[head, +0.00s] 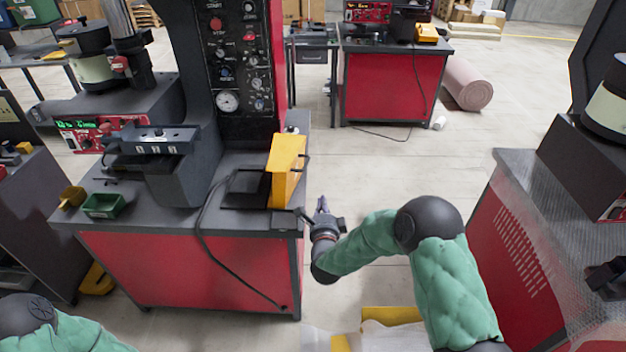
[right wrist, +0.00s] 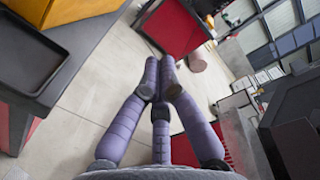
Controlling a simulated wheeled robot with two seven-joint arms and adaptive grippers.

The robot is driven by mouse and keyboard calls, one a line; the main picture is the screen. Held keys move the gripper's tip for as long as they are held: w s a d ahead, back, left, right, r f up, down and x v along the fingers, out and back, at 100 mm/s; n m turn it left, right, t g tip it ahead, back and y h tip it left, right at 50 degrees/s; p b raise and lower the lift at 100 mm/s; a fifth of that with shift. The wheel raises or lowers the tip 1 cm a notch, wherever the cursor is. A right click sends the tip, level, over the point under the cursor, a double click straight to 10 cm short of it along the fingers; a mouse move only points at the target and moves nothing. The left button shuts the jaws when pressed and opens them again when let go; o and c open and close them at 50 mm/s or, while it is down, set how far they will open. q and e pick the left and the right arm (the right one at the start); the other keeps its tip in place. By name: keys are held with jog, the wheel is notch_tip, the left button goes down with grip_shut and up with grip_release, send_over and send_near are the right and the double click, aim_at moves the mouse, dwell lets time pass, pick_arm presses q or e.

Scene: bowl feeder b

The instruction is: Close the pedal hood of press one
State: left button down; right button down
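The yellow pedal hood (head: 287,165) of the near press stands raised at the right side of its black pedal base (head: 243,190), on the press table. The base's dark interior shows to the left of the hood. My right gripper (head: 322,205) is just off the table's right edge, to the right of and below the hood, apart from it. In the right wrist view its purple fingers (right wrist: 159,62) come together at the tips with nothing between them. A yellow part, likely the hood (right wrist: 72,10), shows at that view's top left. My left gripper is out of view.
The press table (head: 262,222) has a black cable hanging down its front. A green bin (head: 103,205) and a yellow scoop (head: 72,197) sit at its left. Another grey-topped red machine (head: 540,240) stands at the right. Open floor lies between them.

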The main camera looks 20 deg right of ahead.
aim_at(290, 171)
jog(key=w+d+r+b, duration=0.1)
jog(key=w, duration=0.4)
jog(key=w+d+r+m+b, duration=0.1)
jog(key=w+b, duration=0.1)
jog(key=w, duration=0.4)
jog(key=shift+w+r+h, duration=0.25)
jog(key=shift+h, duration=0.15)
jog(key=shift+r, duration=0.1)
